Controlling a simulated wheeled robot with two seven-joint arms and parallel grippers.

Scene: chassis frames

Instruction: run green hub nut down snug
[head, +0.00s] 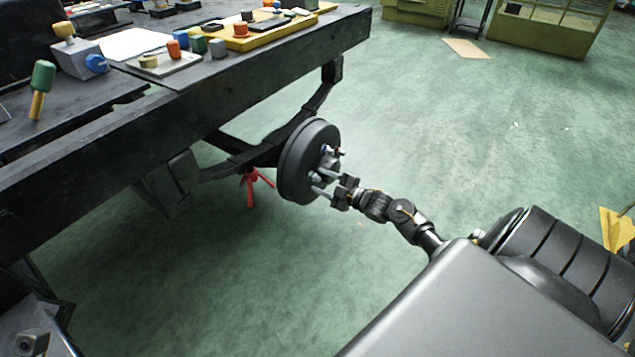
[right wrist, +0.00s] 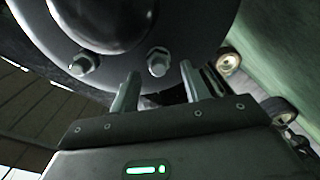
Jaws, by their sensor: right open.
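The dark round wheel hub (head: 308,160) hangs on the axle at the side of the chassis; its face also fills the top of the right wrist view (right wrist: 185,22). Two pale metallic nuts on studs show there, one at the left (right wrist: 83,65) and one near the middle (right wrist: 158,62). I cannot make out a green one. My right gripper (head: 322,183) is open at the hub's face. In the right wrist view its fingers (right wrist: 160,72) are apart, with the middle nut between the tips in the picture. I cannot tell whether they reach around it. My left gripper is not in view.
The black chassis frame (head: 200,125) runs along the left, carrying a yellow tray (head: 262,38) and several small coloured parts. A red stand (head: 252,188) is under the axle. The green floor to the right is mostly clear.

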